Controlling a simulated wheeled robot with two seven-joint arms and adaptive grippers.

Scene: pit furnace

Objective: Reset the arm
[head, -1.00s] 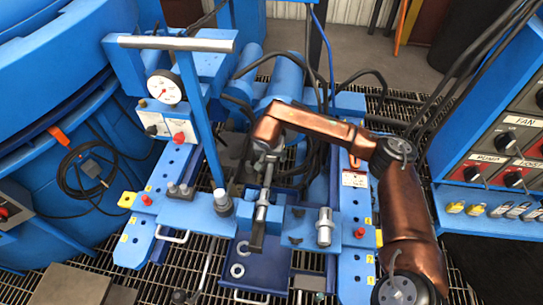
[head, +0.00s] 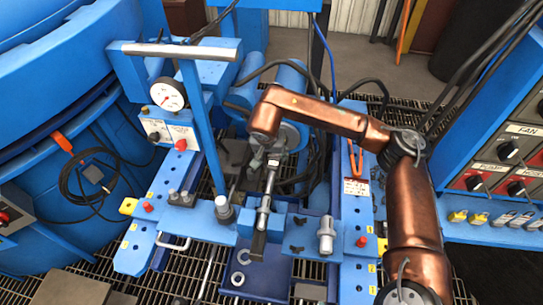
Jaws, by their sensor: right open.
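My right arm (head: 412,200), copper coloured, comes in from the right and bends over the blue machine. Its wrist hangs down over the machine's front crossbar. My right gripper (head: 259,245) is open, with its dark fingertip end over the dark blue plate (head: 262,276) between the rails. It looks small and is seen from above, so I cannot tell whether it touches the plate. Nothing shows held in it. My left gripper is not in view.
A steel pin (head: 326,236) stands right of the gripper. A blue post with a grey handle (head: 178,50) and a gauge (head: 167,94) stand left. Orange-handled pliers (head: 355,159) lie on the right rail. A control panel (head: 505,165) is at the right, a blue furnace (head: 60,60) at the left.

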